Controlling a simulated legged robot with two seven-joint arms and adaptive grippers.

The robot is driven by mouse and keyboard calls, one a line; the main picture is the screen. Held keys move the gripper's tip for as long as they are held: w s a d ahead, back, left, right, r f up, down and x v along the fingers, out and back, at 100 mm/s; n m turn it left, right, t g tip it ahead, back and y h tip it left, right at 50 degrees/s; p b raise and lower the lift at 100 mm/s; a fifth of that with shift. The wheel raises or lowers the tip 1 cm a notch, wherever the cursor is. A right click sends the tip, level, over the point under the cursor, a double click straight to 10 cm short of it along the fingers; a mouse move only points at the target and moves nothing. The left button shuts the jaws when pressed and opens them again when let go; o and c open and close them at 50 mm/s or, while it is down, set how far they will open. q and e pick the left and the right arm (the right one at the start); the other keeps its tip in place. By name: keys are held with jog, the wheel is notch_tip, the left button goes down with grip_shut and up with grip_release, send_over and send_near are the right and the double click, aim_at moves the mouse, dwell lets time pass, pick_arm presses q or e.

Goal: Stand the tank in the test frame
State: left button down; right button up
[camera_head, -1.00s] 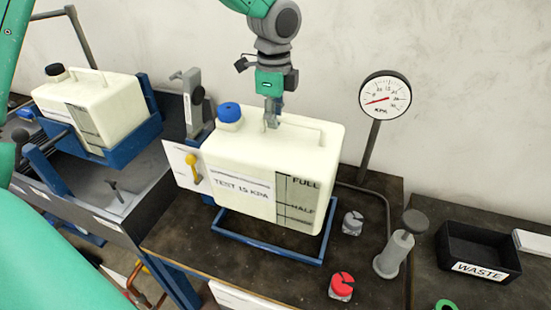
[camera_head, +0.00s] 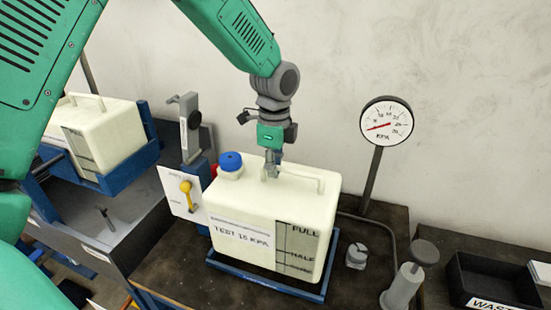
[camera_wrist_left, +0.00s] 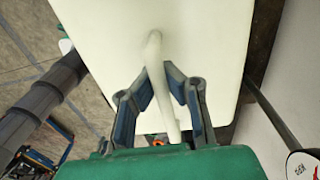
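The cream tank (camera_head: 250,212) with a blue cap stands upright, its base within the blue test frame (camera_head: 262,284) on the dark bench. Its front reads "TEST 15 KPA" beside a level scale. My left gripper (camera_head: 270,165) is over the tank's top handle (camera_head: 306,178). In the left wrist view, the fingers of my left gripper (camera_wrist_left: 156,82) stand apart on either side of the handle (camera_wrist_left: 156,58), with a visible gap. The tank's top (camera_wrist_left: 215,40) fills much of that view. My right gripper is not in view.
A KPA gauge (camera_head: 386,126) on a post stands behind right. A small grey fitting (camera_head: 357,256) and a grey cylinder (camera_head: 403,288) are right of the tank. A yellow-handled valve panel (camera_head: 181,190) is left. Another tank (camera_head: 105,128) sits in a blue cradle. A black waste bin (camera_head: 492,277) is far right.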

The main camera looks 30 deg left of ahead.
aim_at(274, 183)
pick_arm(q)
jog(key=shift+d+f, duration=0.2)
jog(key=shift+f, duration=1.6)
jog(key=c, duration=1.7)
grip_release()
jog(key=shift+s+a+f, duration=0.1)
jog(key=shift+s, duration=0.05)
jog(key=r, duration=1.2)
jog(key=shift+w+b, duration=0.25)
jog(key=shift+b, duration=0.05)
